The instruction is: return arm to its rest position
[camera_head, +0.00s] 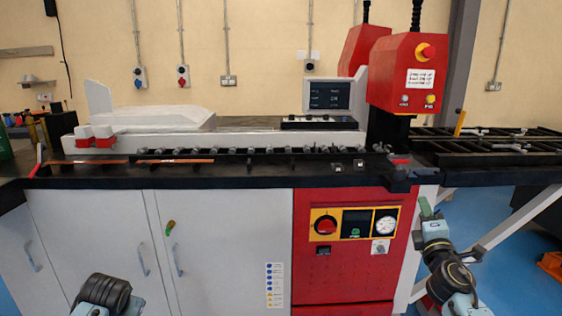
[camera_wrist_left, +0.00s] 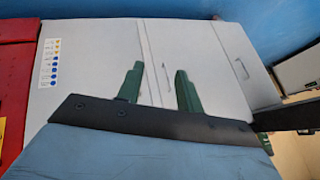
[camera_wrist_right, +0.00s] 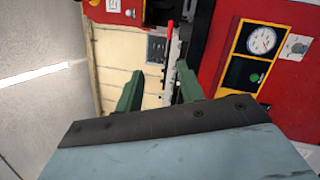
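My right gripper (camera_head: 425,207) is raised in front of the right end of the machine's red front, just below the bench edge. In the right wrist view its green fingers (camera_wrist_right: 158,88) stand apart with nothing seen held; the machine lies beyond them. My left arm shows at the lower left of the head view, where its fingers cannot be made out clearly. In the left wrist view the left gripper's fingers (camera_wrist_left: 157,88) stand apart and empty, facing the white cabinet doors (camera_wrist_left: 110,65).
The busbar bender's black bench (camera_head: 240,180) runs across the view. Its red press head (camera_head: 400,75) stands at right. Copper strips (camera_head: 180,161) lie on the bench at left. A black roller rack (camera_head: 500,160) extends right. Blue floor (camera_head: 510,255) is open at right.

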